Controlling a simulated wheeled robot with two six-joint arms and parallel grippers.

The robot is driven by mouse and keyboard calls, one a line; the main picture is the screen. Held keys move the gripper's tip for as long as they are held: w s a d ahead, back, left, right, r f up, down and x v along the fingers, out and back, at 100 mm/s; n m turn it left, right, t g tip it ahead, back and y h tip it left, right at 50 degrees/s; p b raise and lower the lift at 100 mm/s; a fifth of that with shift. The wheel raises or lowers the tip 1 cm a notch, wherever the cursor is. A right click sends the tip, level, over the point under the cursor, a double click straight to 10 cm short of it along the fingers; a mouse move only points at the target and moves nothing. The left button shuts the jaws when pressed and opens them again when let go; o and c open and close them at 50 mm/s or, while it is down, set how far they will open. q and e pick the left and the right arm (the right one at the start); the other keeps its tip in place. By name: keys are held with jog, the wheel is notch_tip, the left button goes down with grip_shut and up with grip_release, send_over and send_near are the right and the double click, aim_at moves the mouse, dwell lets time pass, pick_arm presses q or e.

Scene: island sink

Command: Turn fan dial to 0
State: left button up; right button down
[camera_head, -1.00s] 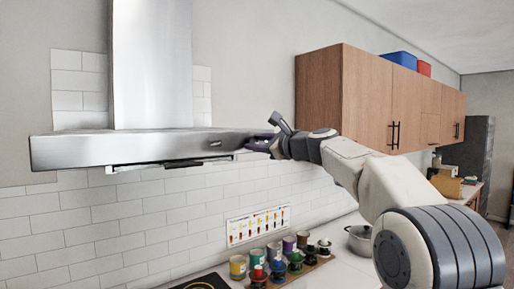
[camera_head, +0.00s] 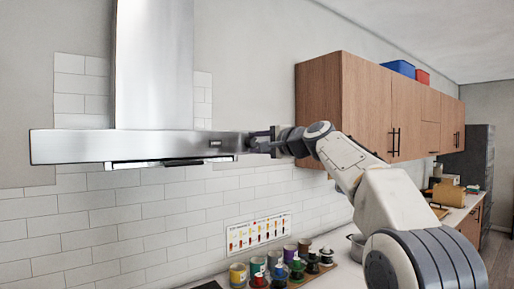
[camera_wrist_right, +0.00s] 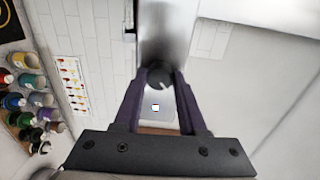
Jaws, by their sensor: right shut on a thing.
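The fan dial (camera_wrist_right: 158,75) is a dark round knob with a small pale mark, on the side end of the steel range hood (camera_wrist_right: 165,38). In the head view the range hood (camera_head: 120,147) spans the left half, and my right gripper (camera_head: 250,142) is at its right end. In the wrist view my right gripper's dark fingers (camera_wrist_right: 160,78) stand on either side of the dial and are shut on it. The dial is hidden in the head view, and I cannot read any numbers around it. My left gripper is not in view.
A wooden wall cabinet (camera_head: 345,105) hangs right of the hood, close to my right arm. Several coloured jars (camera_head: 280,268) stand on the counter below, with a pot (camera_head: 356,243) beside them. A chart (camera_head: 258,231) is on the tiled wall.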

jog(key=n+b, duration=0.1)
jog(key=n, duration=0.4)
jog(key=shift+f+b, duration=0.2)
jog(key=shift+b, duration=0.1)
jog(key=shift+a+n+b, duration=0.1)
jog(key=shift+n+b, duration=0.45)
jog(key=shift+n, duration=1.75)
jog(key=shift+h, duration=0.3)
jog(key=shift+c, duration=2.4)
grip_release()
